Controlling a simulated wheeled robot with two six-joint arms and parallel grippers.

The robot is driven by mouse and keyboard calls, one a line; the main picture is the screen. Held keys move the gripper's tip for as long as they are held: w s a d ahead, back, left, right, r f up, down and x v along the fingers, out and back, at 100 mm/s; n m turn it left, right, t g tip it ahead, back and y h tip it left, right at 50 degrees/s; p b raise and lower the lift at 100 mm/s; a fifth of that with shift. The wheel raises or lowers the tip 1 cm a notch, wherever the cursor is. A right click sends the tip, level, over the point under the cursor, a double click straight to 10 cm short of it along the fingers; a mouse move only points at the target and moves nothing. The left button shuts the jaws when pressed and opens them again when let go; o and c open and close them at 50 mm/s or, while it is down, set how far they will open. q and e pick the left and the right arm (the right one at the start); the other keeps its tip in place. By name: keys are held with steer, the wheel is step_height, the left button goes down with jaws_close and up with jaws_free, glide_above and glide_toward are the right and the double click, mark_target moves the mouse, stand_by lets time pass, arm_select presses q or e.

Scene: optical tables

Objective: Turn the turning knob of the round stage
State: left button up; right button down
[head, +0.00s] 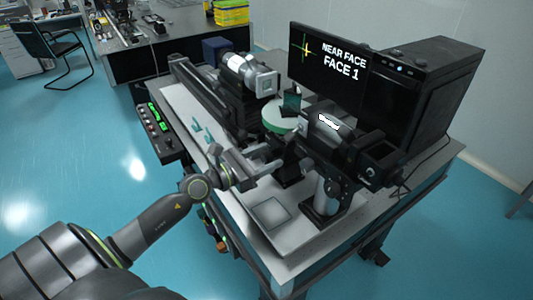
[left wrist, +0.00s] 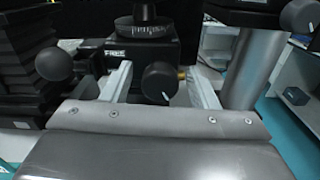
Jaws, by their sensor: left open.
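The round stage shows in the head view as a pale green disc (head: 281,116) on a dark mount on the table. In the left wrist view its black graduated dial (left wrist: 139,28) stands above a dark block. A black turning knob (left wrist: 158,83) with a white mark sits below the dial. My left gripper (head: 272,162) reaches the stage from the front left. In the left wrist view the left gripper (left wrist: 157,72) is open, with one finger on each side of the knob. Gaps show between the fingers and the knob. My right gripper is not in view.
Another round black knob (left wrist: 54,64) is left of the fingers, and a grey post (left wrist: 254,68) stands close on the right. A monitor (head: 328,62) reads "NEAR FACE FACE 1". A flat square plate (head: 271,213) lies on the table front.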

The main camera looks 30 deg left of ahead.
arm_select(q)
steer(key=shift+w+d, duration=0.15)
steer(key=shift+w, duration=0.1)
steer(key=c, duration=1)
steer(key=shift+r+n+p, duration=0.15)
steer(key=shift+n+p, duration=0.25)
steer(key=shift+p, duration=0.1)
steer(key=shift+n+p, duration=0.35)
steer(key=shift+n, duration=0.25)
steer(key=o, duration=1)
